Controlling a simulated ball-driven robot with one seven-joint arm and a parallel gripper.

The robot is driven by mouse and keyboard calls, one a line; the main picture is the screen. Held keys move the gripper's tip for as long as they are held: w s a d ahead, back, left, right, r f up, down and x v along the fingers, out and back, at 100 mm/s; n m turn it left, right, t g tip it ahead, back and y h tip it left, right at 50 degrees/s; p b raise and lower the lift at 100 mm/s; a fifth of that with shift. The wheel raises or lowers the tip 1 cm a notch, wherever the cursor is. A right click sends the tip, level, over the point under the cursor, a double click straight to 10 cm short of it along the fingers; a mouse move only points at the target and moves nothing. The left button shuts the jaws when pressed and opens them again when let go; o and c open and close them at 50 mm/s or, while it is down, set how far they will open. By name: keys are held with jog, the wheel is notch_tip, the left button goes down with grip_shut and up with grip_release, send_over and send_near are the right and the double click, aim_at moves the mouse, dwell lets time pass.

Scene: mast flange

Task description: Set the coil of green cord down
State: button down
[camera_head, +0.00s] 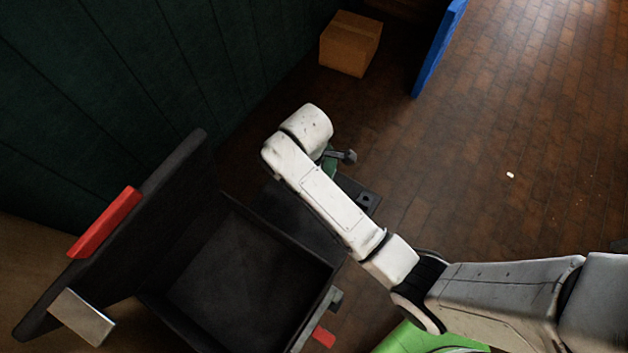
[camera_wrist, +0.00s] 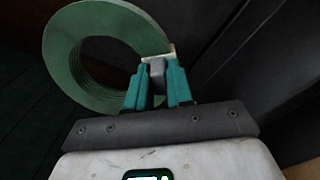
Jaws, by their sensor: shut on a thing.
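The coil of green cord (camera_wrist: 60,62) is a ring with an open middle, seen in the wrist view at upper left. My gripper (camera_wrist: 158,68) is shut on the right side of its rim, with teal fingers either side of a pale and grey piece there. The coil's left part stands out beyond the fingers. In the head view my arm hides most of the coil and gripper; only a small green patch shows beside the arm's end, and I cannot tell whether it is the coil.
A black case (camera_head: 245,275) stands open and looks empty; its raised lid (camera_head: 150,215) carries a red latch and a metal latch. A cardboard box (camera_head: 350,45) sits by the dark green wall. A blue panel (camera_head: 438,50) stands at the top. The brick floor at right is mostly clear.

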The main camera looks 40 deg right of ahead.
jog(key=f+n+b, duration=0.1)
jog(key=f+n, duration=0.2)
jog(key=f, duration=0.2)
jog(key=s+f+n+b, duration=0.1)
jog(key=f+n+b, duration=0.1)
jog(key=f, duration=0.3)
jog(key=s+d+f+n+b, duration=0.1)
jog(key=f+n+b, duration=0.1)
jog(key=f+n, duration=0.3)
jog(key=shift+f, duration=0.55)
jog(key=c, duration=1)
grip_release()
notch_tip(320, 180, up, 12)
jog(key=p, duration=0.2)
jog(key=shift+d, duration=0.1)
